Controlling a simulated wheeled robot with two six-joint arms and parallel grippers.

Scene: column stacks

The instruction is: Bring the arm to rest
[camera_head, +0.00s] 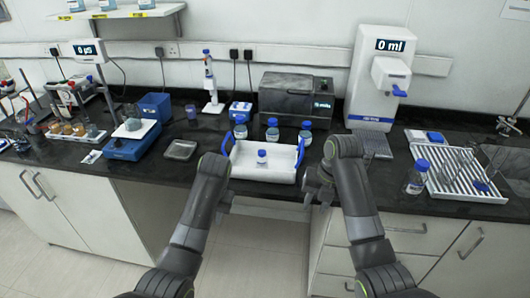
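My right gripper (318,196) hangs in front of the counter's edge, to the right of a white tray. Two finger parts show apart with nothing seen between them. My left gripper (227,202) is in front of the counter edge, to the left below the tray; its fingers are small and partly hidden by its own wrist. Both grippers look clear of the tray. The white tray (245,174) has blue handles and sits at the front of the counter. A small blue-capped bottle (262,160) stands upright in it.
Several blue-capped bottles (272,132) stand behind the tray before a dark grey machine (296,98). A white dispenser (375,85) stands right of it. A lone bottle (416,180) stands beside a white rack (460,185). A blue stirrer (130,145) is at left. Cabinets line the front.

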